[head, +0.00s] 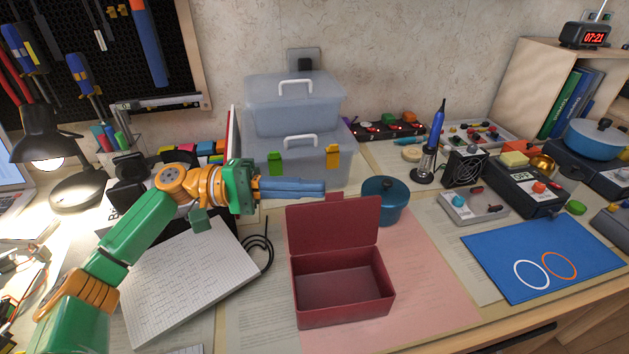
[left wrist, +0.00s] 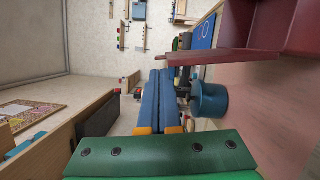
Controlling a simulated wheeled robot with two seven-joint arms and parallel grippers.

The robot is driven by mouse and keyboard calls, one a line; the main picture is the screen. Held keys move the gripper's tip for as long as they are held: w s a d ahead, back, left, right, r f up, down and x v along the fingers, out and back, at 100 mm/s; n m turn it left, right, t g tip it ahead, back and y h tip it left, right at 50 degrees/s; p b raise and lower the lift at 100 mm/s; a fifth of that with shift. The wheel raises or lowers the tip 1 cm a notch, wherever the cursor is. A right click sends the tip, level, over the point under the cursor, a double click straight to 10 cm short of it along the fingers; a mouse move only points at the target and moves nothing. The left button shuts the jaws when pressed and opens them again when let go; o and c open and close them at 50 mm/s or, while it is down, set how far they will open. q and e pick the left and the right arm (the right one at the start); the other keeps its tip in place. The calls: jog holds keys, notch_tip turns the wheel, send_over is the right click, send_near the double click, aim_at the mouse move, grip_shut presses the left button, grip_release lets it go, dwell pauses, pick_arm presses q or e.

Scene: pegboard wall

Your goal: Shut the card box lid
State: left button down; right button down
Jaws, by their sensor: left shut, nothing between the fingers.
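The dark red card box (head: 345,312) stands on the table with its lid (head: 332,238) raised upright at the back, so the empty inside shows. A small tab sticks up from the lid's top edge. My left gripper (head: 322,188) is shut and empty, its blue fingers pointing right, just behind and above the lid's top edge near the tab. In the left wrist view the shut fingers (left wrist: 160,90) point up the picture, with the lid (left wrist: 208,56) and the box (left wrist: 290,25) to the right. I cannot tell whether the fingers touch the lid. My right gripper is not in view.
A blue pot (head: 386,202) stands close behind the lid's right side; it also shows in the left wrist view (left wrist: 209,100). Stacked clear bins (head: 293,105) stand behind the gripper. The pink mat (head: 430,290) right of the box is clear.

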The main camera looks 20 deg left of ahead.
pick_arm(q)
jog(key=shift+w+d, duration=0.2)
jog(key=shift+d, duration=0.5)
jog(key=shift+s, duration=0.1)
